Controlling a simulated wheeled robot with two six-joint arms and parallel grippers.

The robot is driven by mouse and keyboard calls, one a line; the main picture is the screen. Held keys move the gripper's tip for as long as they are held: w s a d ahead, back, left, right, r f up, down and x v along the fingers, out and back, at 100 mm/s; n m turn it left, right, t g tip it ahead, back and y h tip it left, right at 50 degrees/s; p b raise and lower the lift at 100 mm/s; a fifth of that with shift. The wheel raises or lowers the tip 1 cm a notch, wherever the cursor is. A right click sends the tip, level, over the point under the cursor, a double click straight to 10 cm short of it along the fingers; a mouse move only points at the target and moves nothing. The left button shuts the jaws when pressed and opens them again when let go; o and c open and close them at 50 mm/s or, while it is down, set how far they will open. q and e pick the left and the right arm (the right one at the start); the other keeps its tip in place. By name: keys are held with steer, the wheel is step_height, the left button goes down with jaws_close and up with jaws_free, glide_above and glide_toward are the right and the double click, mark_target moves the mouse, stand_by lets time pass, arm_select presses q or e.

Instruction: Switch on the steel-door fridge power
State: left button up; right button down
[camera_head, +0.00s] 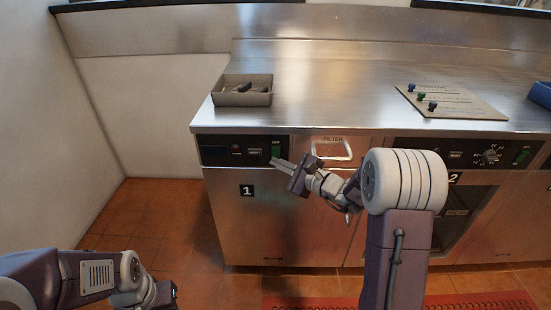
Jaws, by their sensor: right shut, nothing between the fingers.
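The steel-door fridge (250,225), marked with a black "1" label, stands at the left end of the steel counter, its door closed. Its dark control panel (222,150) runs along the top and has a green rocker switch (275,148) at the right end. My right gripper (277,163) is shut and empty, its fingertips just below the switch; I cannot tell whether they touch it. Which way the switch is set cannot be made out. My left arm is low at the left, and its gripper (163,295) shows only partly at the bottom edge.
A second unit (465,215) marked "2", with a glass door, a knob and its own green switch, is on the right. A filter panel with a white handle (333,149) sits between. A small bin (242,98) and a board with knobs (453,102) are on the counter.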

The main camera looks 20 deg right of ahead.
steer(key=shift+w+d, duration=0.1)
steer(key=shift+w, duration=0.15)
stand_by(0.6)
steer(key=shift+s+a+b, duration=0.2)
steer(key=shift+s+b, duration=0.3)
steer(key=shift+s, duration=0.2)
steer(key=s, duration=0.1)
steer(key=s+a+b, duration=0.1)
steer(key=s, duration=0.2)
steer(key=shift+s+a+r, duration=0.2)
steer(key=shift+s+r, duration=0.15)
steer(key=shift+s, duration=0.05)
